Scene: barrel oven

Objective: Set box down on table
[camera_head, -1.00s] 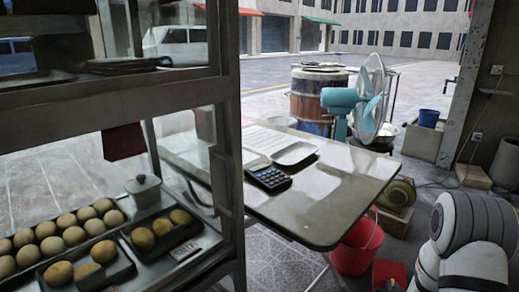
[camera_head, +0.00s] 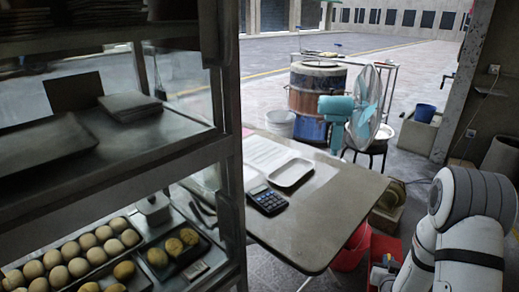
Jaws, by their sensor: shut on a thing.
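The table (camera_head: 330,215) has a grey-brown top and stands right of the glass cabinet. A calculator (camera_head: 267,200), a white tray (camera_head: 291,173) and white papers (camera_head: 262,153) lie on its left part; the right and front parts are bare. My gripper cannot be made out. My white arm shows at the lower right, beyond the table's right edge, and its end is hidden or out of frame. No box can be clearly made out. A red thing (camera_head: 384,246) shows low beside my arm, partly covered; I cannot tell what it is.
The glass cabinet (camera_head: 230,190) with buns (camera_head: 75,250) blocks the left side. A teal fan (camera_head: 350,107) and a barrel oven (camera_head: 314,92) stand behind the table. A red bucket (camera_head: 349,258) sits under the table's right edge.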

